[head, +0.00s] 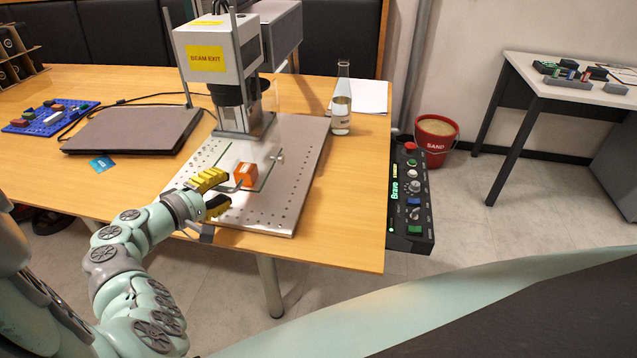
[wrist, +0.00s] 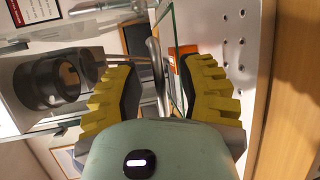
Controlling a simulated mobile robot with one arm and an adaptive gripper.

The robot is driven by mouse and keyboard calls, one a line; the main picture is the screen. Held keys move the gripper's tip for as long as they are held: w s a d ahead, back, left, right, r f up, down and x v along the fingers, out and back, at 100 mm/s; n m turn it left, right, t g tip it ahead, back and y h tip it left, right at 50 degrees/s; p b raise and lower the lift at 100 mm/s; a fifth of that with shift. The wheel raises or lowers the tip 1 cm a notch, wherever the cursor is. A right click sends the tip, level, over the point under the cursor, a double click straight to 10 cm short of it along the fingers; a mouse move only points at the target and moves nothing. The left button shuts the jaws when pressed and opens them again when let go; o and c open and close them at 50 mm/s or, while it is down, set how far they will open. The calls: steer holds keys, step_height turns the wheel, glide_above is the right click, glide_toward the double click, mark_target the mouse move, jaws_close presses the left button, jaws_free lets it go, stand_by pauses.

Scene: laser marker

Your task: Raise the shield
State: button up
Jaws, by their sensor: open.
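The shield looks like a clear pane with a green edge (head: 268,172), low over the metal plate in front of the laser marker (head: 212,50). Its green edge also shows in the wrist view (wrist: 166,28). A grey curved bar, apparently its handle, lies between my fingers in the wrist view (wrist: 155,78). My gripper (head: 224,190) has yellow padded fingers, open on either side of this bar; contact cannot be told. An orange block (head: 246,174) sits just beyond the fingertips, and it also shows in the wrist view (wrist: 184,52).
The perforated metal plate (head: 283,200) lies on the wooden table (head: 355,200). A glass flask (head: 341,115) stands behind right. A closed laptop (head: 135,130) and blue board (head: 45,118) lie left. A black control box (head: 410,200) is at the table's right edge.

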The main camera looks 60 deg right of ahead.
steer(key=shift+d, duration=0.1)
jaws_close()
stand_by(0.4)
